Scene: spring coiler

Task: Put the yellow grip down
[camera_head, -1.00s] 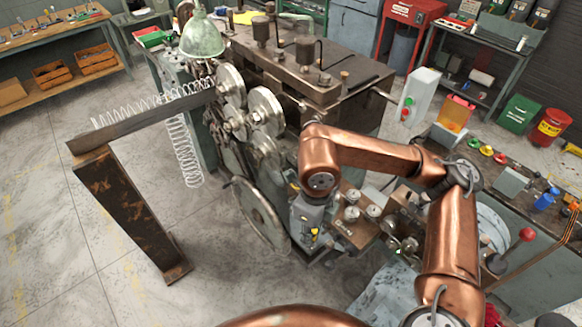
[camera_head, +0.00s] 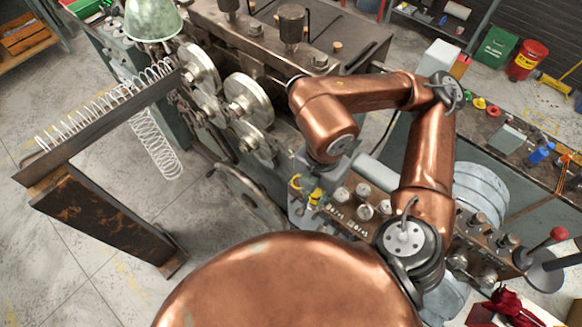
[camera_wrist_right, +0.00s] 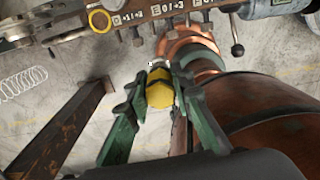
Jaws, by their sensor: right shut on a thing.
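The yellow grip (camera_wrist_right: 160,92) sits between the two dark green fingers of my right gripper (camera_wrist_right: 164,83) in the wrist view, and the gripper is shut on it. In the head view the yellow grip (camera_head: 316,196) is a small yellow patch below the copper wrist, beside the coiler's front, and my right gripper (camera_head: 312,190) is mostly hidden by the wrist. Whether the grip touches anything besides the fingers I cannot tell. My left gripper is not in view.
A yellow ring (camera_wrist_right: 99,20) is at the edge of the marked panel (camera_wrist_right: 150,14). Large gear wheels (camera_head: 248,100), a steel trough (camera_head: 100,130) with a spring, and a rusty post (camera_head: 110,222) stand left. A cluttered bench (camera_head: 510,150) is right. Bare floor lies between post and machine.

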